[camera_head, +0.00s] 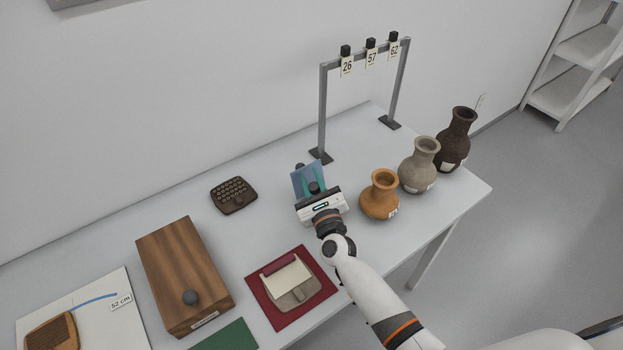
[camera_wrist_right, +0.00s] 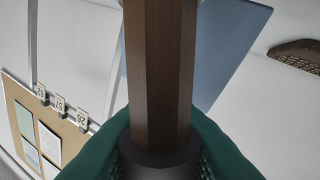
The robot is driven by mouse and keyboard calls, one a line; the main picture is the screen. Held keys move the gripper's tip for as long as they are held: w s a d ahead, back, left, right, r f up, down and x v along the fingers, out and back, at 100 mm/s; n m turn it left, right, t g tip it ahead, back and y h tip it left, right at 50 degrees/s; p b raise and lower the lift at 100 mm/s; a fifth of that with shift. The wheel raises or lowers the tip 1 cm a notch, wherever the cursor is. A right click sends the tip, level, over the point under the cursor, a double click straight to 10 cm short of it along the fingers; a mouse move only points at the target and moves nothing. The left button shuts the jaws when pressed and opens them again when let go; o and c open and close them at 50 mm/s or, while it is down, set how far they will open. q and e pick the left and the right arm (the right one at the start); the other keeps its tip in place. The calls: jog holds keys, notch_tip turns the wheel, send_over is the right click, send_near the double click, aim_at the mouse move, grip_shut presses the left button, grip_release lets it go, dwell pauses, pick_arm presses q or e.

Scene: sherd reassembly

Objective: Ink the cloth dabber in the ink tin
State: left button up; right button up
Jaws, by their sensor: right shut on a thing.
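My right gripper (camera_head: 312,184) is over the middle of the table, in front of the number stand. In the right wrist view its green fingers (camera_wrist_right: 155,150) are shut on a brown faceted handle (camera_wrist_right: 160,75) with a dark round end, which appears to be the cloth dabber's. The handle runs away from the camera and its far end is out of frame, so I cannot see the cloth. A blue panel (camera_head: 300,173) shows around the fingers; it also shows behind the handle in the wrist view (camera_wrist_right: 218,45). I cannot make out the ink tin. My left gripper is not in view.
Three vases, orange (camera_head: 379,200), grey (camera_head: 417,172) and dark brown (camera_head: 455,145), stand to the right. A stand (camera_head: 323,110) with number tags is behind. A dark studded block (camera_head: 234,194), wooden box (camera_head: 180,265) and red mat (camera_head: 318,268) lie left and in front.

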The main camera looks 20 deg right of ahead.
jog(key=shift+s+f+b, duration=0.1)
jog(key=shift+f+b, duration=0.6)
jog(key=shift+b, duration=0.05)
dwell(2.2)
jog(key=shift+r, duration=0.1)
notch_tip(320, 180, up, 7)
jog(key=p, duration=0.5)
jog(key=shift+p, duration=0.4)
dwell(0.6)
jog(key=shift+s, duration=0.35)
jog(key=s+d+r, duration=0.2)
jog(key=s+r, duration=0.2)
jog(key=s, duration=0.7)
jog(key=s+d+r+h, duration=0.1)
jog(key=s+r, duration=0.3)
jog(key=s, duration=0.7)
jog(key=shift+d+r+m, duration=0.2)
jog(key=shift+d+m, duration=0.1)
jog(key=shift+d, duration=0.25)
